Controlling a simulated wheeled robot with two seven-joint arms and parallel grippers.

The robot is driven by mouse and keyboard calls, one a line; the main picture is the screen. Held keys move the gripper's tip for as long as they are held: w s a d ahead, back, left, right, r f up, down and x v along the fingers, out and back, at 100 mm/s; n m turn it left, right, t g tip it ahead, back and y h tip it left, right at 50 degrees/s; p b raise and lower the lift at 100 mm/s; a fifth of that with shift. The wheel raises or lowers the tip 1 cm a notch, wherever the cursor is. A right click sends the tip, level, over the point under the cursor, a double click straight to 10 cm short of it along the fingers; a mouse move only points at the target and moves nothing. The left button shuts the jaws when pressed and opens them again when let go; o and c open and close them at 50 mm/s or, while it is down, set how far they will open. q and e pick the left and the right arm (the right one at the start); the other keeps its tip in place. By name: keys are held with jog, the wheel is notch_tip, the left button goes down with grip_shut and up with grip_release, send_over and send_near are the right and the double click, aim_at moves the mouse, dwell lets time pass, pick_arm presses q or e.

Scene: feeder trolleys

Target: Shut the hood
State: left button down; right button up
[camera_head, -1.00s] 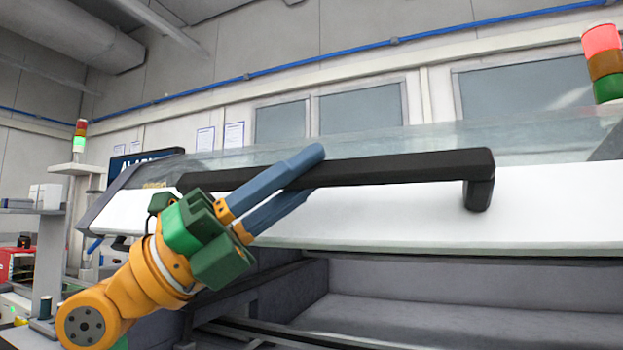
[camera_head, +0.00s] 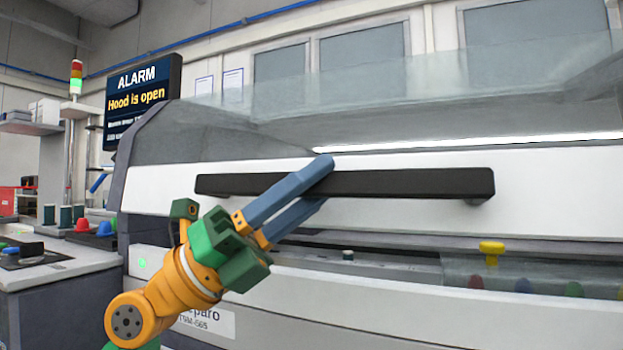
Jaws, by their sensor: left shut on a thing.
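The hood (camera_head: 390,218) is a white front panel with a clear window above it, and it stands partly lowered over the machine. A dark gap shows between its lower edge and the machine body (camera_head: 400,290). A long black handle bar (camera_head: 420,183) runs across the panel. My left gripper (camera_head: 322,182) is shut on the handle bar left of its middle, with one blue finger in front and the other below and partly behind it. My right gripper is not in view.
A screen (camera_head: 143,95) at the left reads "ALARM, Hood is open". A side table (camera_head: 70,262) at the left holds red and blue buttons and several spools. A signal tower (camera_head: 76,78) shows green. A yellow knob (camera_head: 491,248) sits below the hood at the right.

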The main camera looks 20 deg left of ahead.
pick_arm(q)
jog(key=shift+w, duration=0.1)
jog(key=c, duration=0.9)
grip_release()
jog(key=shift+c, duration=0.2)
jog(key=shift+o, duration=0.7)
jog(key=shift+w+a+f, duration=0.1)
jog(key=shift+w+f, duration=0.05)
jog(key=shift+w, duration=0.05)
